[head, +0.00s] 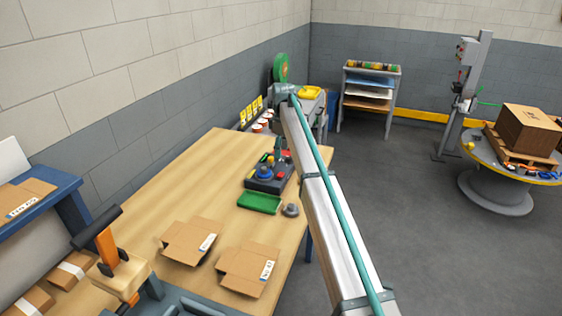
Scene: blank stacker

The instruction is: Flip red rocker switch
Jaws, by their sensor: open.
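A dark control box (262,186) stands on the wooden workbench, with a blue round knob (264,171) and small green, yellow and red parts on top. A red part (284,176) at its right side looks like the red rocker switch; it is too small to tell which way it is tipped. My gripper (279,147) is small and partly hidden by my long arm. It hangs open above the back of the control box, left of the arm. I cannot tell whether it touches anything.
A green tray (259,202) and a grey round knob (290,210) sit just in front of the box. Flat cardboard pieces (190,242) lie nearer on the workbench (185,190). An orange-and-black tool (103,240) stands at lower left. The bench's middle left is clear.

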